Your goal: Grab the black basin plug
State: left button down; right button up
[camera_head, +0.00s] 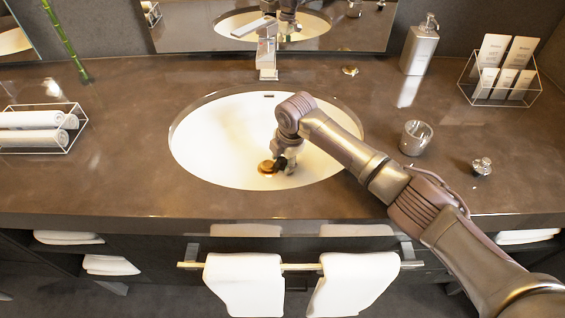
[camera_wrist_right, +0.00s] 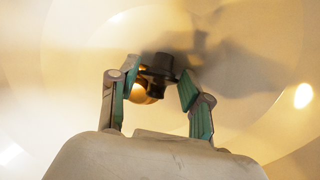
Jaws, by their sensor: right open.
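The black basin plug (camera_wrist_right: 158,66) is in the basin, beside the round gold drain fitting (camera_wrist_right: 140,93) in the right wrist view. In the head view my right gripper (camera_head: 284,163) is low inside the white oval basin (camera_head: 215,140), close to the gold drain fitting (camera_head: 266,168). A small dark shape there may be the plug or a fingertip; I cannot tell. In the right wrist view my right gripper (camera_wrist_right: 160,80) is open, with a green-padded finger on each side of the plug. Whether the pads touch it is unclear. My left gripper is not in view.
The faucet (camera_head: 267,55) stands behind the basin. To the right are a metallic cup (camera_head: 416,138), a small shiny stopper-like object (camera_head: 482,166), a soap dispenser (camera_head: 420,45) and a card rack (camera_head: 500,82). A towel rack (camera_head: 40,130) is on the left. Towels (camera_head: 243,283) hang in front.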

jog(key=c, duration=0.9)
jog(key=shift+r, duration=0.15)
